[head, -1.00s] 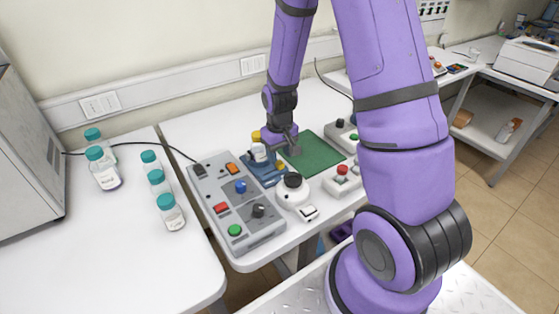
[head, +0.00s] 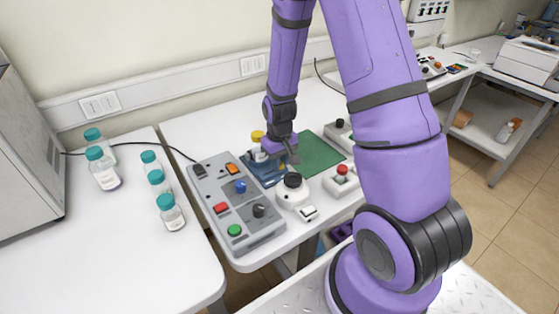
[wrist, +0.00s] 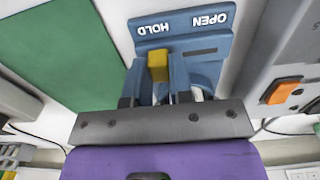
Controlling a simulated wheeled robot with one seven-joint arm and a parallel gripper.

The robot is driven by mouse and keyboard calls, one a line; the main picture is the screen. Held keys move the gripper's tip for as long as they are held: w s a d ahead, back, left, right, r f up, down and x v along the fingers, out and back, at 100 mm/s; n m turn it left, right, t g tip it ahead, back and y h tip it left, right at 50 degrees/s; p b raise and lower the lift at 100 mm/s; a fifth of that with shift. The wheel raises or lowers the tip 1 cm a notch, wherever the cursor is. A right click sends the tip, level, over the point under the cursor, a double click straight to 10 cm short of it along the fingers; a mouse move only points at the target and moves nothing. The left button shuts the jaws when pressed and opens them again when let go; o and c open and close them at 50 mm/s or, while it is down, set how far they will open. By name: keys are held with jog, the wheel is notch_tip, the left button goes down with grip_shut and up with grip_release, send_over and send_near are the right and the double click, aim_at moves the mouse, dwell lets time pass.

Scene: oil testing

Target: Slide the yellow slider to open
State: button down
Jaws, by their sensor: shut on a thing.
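The yellow slider (wrist: 158,66) sits on a blue panel (wrist: 178,32) marked HOLD and OPEN. In the wrist view the slider is below the HOLD word, at the left end of the panel, with OPEN to its right. My gripper (wrist: 160,82) is shut on the slider, with a finger at each side of it. In the head view my gripper (head: 283,156) is over the blue device (head: 262,172) and hides the slider.
A grey control box (head: 238,205) with several buttons stands to the left. A white base with a black knob (head: 292,182) is in front. A green mat (head: 320,155) lies to the right. Several teal-capped bottles (head: 170,212) stand on the left table.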

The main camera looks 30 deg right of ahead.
aim_at(265, 175)
jog(key=shift+a, duration=2.6)
jog(key=c, duration=1)
grip_release()
jog(key=shift+a, duration=0.1)
jog(key=shift+r, duration=0.1)
notch_tip(265, 175, up, 11)
